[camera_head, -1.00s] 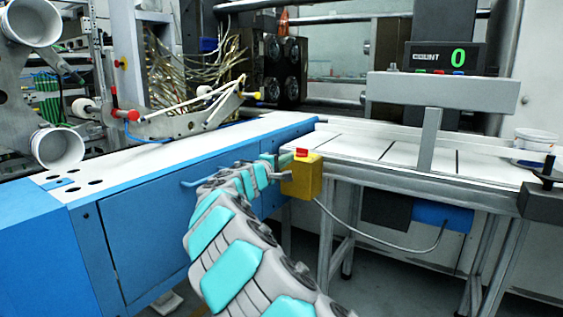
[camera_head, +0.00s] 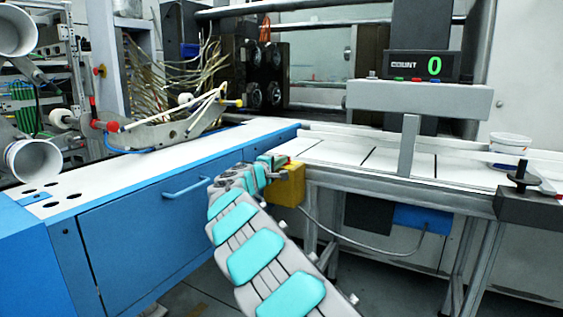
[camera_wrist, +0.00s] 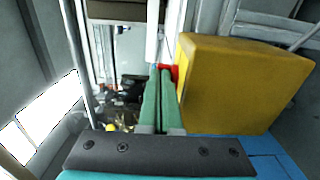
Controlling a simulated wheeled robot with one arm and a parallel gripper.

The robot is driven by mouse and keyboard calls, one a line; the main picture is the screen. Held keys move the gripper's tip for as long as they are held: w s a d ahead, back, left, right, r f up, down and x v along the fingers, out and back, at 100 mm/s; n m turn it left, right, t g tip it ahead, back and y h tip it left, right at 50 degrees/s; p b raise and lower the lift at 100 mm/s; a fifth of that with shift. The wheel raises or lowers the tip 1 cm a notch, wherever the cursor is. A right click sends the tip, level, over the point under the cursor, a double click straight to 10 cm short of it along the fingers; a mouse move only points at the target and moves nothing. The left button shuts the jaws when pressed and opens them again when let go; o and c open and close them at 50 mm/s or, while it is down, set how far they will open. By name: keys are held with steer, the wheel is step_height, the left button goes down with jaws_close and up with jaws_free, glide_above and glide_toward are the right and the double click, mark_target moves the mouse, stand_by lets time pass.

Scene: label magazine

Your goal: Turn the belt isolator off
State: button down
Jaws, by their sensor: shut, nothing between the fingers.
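The belt isolator is a yellow box (camera_head: 288,188) on the near corner of the conveyor frame. In the wrist view the yellow box (camera_wrist: 235,85) fills the right side. A bit of its red switch (camera_wrist: 175,73) shows beside my fingertips; the rest is hidden behind them. My gripper (camera_wrist: 160,68) is shut, with its two green fingers together and nothing between them. Its tips are at the red switch, touching or very close; I cannot tell which. In the head view my gripper (camera_head: 280,161) is over the top left of the box. The switch's position is not clear.
The blue cabinet (camera_head: 150,225) with a handle (camera_head: 187,187) stands left of my arm. A grey cable (camera_head: 345,240) hangs below the box.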

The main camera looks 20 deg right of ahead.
steer(key=shift+s+f+b, duration=0.1)
steer(key=shift+b, duration=0.35)
steer(key=shift+d+n+t+y+b, duration=0.15)
steer(key=shift+n+t+y+b, duration=0.25)
steer(key=shift+t+b, duration=0.15)
